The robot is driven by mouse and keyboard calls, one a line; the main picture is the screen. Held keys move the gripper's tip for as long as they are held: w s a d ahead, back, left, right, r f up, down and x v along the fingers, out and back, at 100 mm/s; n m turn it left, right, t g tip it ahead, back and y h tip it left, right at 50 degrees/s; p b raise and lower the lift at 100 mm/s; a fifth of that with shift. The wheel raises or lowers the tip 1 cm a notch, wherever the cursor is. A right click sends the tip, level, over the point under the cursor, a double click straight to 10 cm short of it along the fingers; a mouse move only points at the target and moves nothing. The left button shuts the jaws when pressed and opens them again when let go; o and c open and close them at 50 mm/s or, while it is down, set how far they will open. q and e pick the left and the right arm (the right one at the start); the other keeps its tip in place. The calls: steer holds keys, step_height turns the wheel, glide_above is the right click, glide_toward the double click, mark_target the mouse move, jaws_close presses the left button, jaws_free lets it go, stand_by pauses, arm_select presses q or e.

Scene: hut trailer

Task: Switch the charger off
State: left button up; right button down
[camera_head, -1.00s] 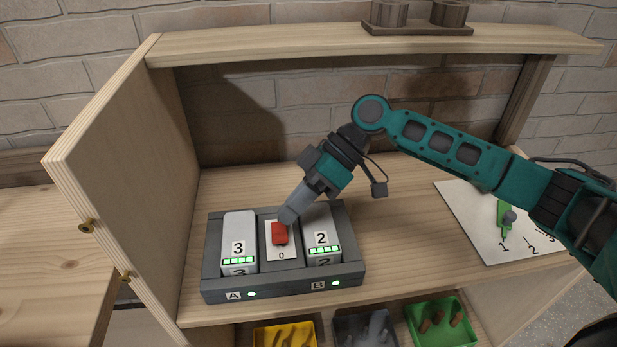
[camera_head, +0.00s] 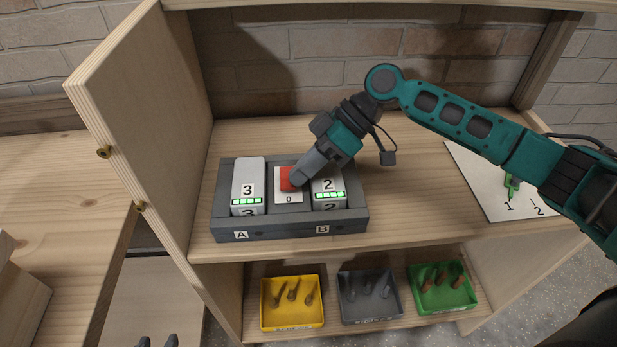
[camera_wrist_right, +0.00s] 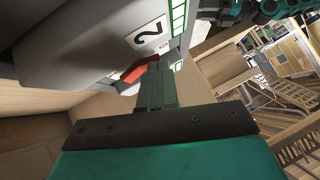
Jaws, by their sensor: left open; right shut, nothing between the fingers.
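The grey charger (camera_head: 289,230) sits on the shelf top, with battery 3 (camera_head: 249,176) in slot A and battery 2 (camera_head: 329,196) in slot B. The red switch (camera_head: 287,178) is between them, above a "0" mark. No green lamp shows beside A or B; the batteries' own bars are green. My right gripper (camera_head: 298,180) is shut and empty, its tips at the switch's right side, seemingly touching it. The switch (camera_wrist_right: 140,70) also shows beyond the fingers (camera_wrist_right: 155,88) in the right wrist view. My left gripper (camera_head: 157,341) is open at the bottom edge, far from the charger.
An open cupboard door (camera_head: 145,110) stands left of the charger. A white sheet (camera_head: 480,184) with a green object (camera_head: 511,186) lies to the right. Yellow (camera_head: 292,323), grey (camera_head: 371,313) and green (camera_head: 441,300) trays with small items are on the lower shelf.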

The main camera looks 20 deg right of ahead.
steer(key=shift+s+r, duration=0.1)
steer(key=shift+s, duration=0.2)
steer(key=shift+w, duration=0.6)
steer(key=shift+w+d, duration=0.15)
steer(key=shift+w, duration=0.35)
arm_select(q)
steer(key=shift+s+f, duration=0.1)
arm_select(e)
steer(key=shift+r, duration=0.15)
